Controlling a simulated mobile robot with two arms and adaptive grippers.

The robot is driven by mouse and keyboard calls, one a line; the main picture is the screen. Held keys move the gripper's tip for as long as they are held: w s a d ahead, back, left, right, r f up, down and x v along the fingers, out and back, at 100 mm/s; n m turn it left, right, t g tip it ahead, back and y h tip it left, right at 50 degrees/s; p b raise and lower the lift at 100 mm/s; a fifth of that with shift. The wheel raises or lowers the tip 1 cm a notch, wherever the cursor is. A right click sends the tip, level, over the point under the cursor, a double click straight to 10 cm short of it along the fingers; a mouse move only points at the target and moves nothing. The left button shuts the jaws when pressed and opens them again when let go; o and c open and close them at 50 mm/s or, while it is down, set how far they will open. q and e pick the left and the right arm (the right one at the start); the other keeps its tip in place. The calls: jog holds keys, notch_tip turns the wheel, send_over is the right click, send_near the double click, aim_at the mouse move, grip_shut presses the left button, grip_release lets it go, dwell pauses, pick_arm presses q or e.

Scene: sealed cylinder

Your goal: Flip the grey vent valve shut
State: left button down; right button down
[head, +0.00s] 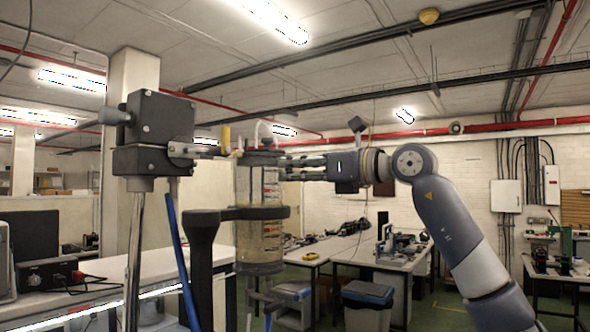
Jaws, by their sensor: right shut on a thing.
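My left gripper is not in view.
A dark block (152,118) on a chrome rod (134,260) stands close left of the cylinder, with a yellow part (226,138) between them. Tables (355,250) and a bin (368,296) stand behind.

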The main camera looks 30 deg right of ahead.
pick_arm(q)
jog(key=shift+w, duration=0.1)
pick_arm(e)
jog(key=shift+m, duration=0.3)
jog(key=c, duration=1.6)
grip_release()
jog(key=shift+s, duration=0.15)
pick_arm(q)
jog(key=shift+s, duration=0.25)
pick_arm(e)
jog(key=v, duration=1.2)
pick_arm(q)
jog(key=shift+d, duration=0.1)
